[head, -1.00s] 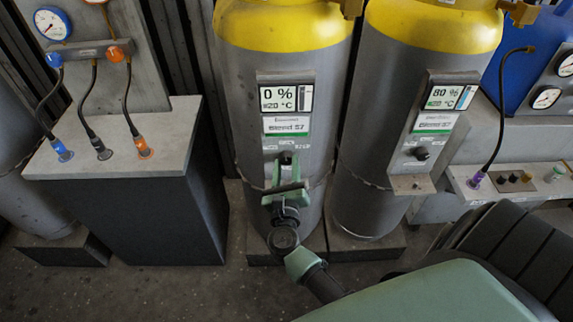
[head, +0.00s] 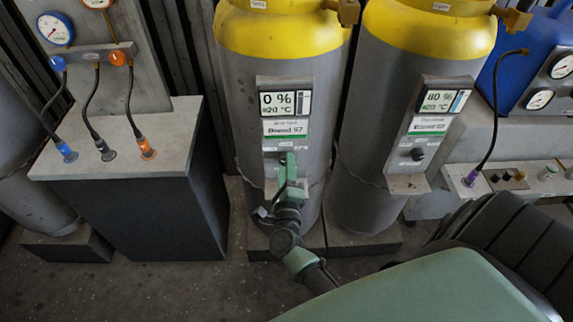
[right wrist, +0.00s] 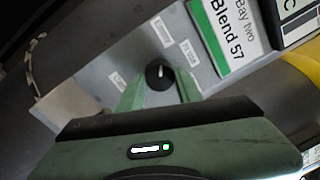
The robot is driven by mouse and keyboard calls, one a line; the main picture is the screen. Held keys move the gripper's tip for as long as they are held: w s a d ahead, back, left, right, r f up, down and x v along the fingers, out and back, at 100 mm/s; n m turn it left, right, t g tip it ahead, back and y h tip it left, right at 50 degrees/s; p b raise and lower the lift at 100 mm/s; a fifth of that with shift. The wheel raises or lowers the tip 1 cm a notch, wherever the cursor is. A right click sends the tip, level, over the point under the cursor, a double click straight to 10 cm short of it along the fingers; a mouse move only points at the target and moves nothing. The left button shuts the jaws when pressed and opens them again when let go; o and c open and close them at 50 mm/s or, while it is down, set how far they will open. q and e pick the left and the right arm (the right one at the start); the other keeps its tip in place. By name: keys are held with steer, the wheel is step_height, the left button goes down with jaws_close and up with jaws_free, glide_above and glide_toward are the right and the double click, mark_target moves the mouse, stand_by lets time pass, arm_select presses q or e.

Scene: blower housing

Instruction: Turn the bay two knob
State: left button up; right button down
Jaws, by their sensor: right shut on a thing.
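The bay two panel (head: 284,98) is on the left grey cylinder and reads 0 % and 20 °C. Its label (right wrist: 225,35) reads "Bay two, Blend 57" in the right wrist view. Below the label is a small black round knob (right wrist: 160,73) with a white pointer mark. My right gripper (head: 287,160) reaches up to the panel, and its green fingers (right wrist: 160,88) are shut on the knob, one on each side. In the head view the gripper hides the knob. My left gripper is not in view.
A second cylinder (head: 365,160) to the right carries a similar panel reading 80 % with its own black knob (head: 417,154). A grey-topped block (head: 125,185) with hoses and gauges stands at left. A connector bench (head: 545,190) is at right.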

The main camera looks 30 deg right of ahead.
steer(key=shift+n, duration=0.5)
steer(key=c, duration=1)
jaws_free()
steer(key=shift+o, duration=0.2)
steer(key=b+v, duration=0.1)
steer(key=v, duration=0.6)
steer(key=shift+s+a, duration=0.25)
steer(key=shift+s, duration=0.1)
